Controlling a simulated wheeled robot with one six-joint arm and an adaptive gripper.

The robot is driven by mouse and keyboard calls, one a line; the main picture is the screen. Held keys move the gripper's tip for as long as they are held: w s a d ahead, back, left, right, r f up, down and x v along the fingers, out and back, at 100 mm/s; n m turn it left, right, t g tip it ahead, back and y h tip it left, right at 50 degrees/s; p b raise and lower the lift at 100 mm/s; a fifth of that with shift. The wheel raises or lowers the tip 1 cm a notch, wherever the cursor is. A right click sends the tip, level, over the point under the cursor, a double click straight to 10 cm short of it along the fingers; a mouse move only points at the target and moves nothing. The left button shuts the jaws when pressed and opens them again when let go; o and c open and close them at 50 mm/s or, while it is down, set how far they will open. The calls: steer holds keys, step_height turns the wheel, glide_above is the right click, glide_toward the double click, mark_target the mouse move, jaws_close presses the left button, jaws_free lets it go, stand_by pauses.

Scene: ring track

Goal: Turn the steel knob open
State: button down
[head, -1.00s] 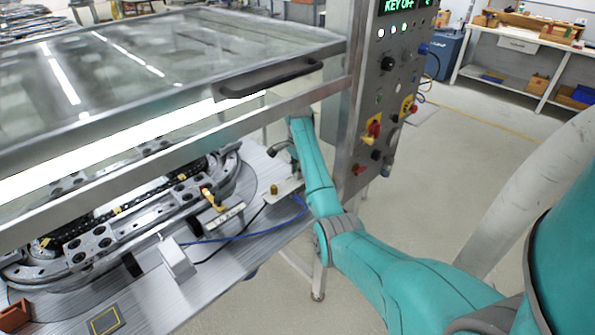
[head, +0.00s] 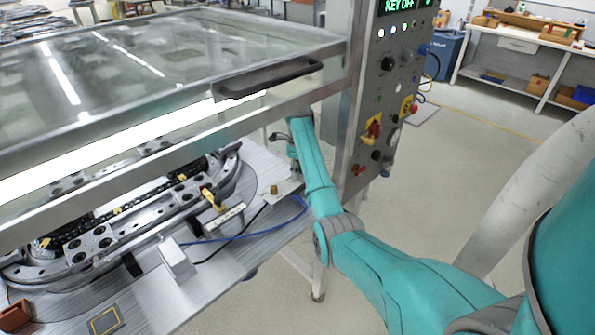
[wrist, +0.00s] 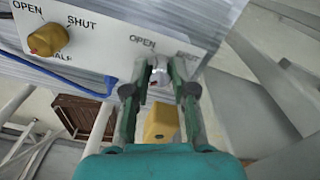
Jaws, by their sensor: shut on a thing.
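The steel knob (wrist: 158,72) is between my two fingertips in the wrist view. My gripper (wrist: 159,83) is shut on it, and the fingers hide its sides. In the head view the brass knob (head: 274,189) shows, but my arm hides the steel knob.
A framed glass cover (head: 170,60) with a dark handle (head: 268,78) stands above the track (head: 110,215). A control panel (head: 383,100) reading KEY OFF stands right of my arm. A blue cable (head: 240,236) runs along the table. A yellow block (wrist: 161,122) shows below my fingers.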

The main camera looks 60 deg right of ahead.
steer(key=m, duration=0.4)
steer(key=shift+m, duration=2.2)
steer(key=c, duration=1)
jaws_free()
steer(key=shift+o, duration=0.2)
